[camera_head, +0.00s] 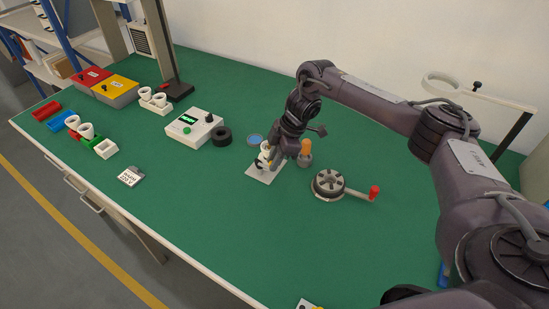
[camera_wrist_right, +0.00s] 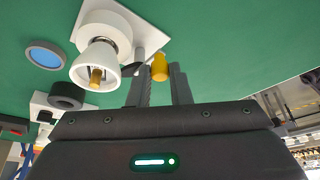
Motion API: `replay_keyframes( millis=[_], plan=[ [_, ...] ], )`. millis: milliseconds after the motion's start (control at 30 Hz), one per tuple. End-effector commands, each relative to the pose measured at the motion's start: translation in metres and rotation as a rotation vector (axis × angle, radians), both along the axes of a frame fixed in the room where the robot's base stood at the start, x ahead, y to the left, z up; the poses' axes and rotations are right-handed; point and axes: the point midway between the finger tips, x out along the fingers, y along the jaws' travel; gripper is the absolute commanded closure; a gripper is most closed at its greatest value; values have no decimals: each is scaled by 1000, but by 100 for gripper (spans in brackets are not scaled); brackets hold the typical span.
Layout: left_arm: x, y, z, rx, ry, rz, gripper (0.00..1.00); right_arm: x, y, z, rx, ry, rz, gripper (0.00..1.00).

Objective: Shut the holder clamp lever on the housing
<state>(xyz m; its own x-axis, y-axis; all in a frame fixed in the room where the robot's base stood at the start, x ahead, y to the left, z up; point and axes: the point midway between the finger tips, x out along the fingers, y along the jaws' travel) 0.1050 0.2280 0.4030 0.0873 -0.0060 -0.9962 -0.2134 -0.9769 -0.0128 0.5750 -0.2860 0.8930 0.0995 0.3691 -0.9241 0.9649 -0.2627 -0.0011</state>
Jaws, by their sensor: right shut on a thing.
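The housing stands on a pale base plate (camera_head: 262,173) near the middle of the table. In the right wrist view it is a white round body (camera_wrist_right: 112,24) with a white cup-shaped holder (camera_wrist_right: 98,62) and a brass-coloured piece (camera_wrist_right: 96,77) inside. A short dark lever with a yellow knob (camera_wrist_right: 159,67) sits beside the holder. My right gripper (camera_wrist_right: 160,76) is shut on the lever's knob, its fingers on either side. In the head view my right gripper (camera_head: 273,160) partly hides the housing. The lever's exact angle is unclear. My left gripper is out of view.
An orange-topped object (camera_head: 305,150) stands close right of my gripper. A round grey device with a red-knobbed crank (camera_head: 329,185) is nearer. A blue disc (camera_head: 255,139), black ring (camera_head: 221,136) and white meter box (camera_head: 197,130) stand left.

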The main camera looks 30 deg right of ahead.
Motion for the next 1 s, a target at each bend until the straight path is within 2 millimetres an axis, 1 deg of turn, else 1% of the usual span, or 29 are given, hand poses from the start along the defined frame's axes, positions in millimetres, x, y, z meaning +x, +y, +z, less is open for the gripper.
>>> replay_keyframes(
  millis=[167,367,700,1000],
  plan=[
    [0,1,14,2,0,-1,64,-2,3,4,1,0,-55,100],
    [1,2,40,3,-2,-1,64,-6,9,7,2,2,-187,100],
    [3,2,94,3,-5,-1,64,-10,24,8,2,3,-506,100],
    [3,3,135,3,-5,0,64,-9,37,7,2,4,-774,100]
  ],
)
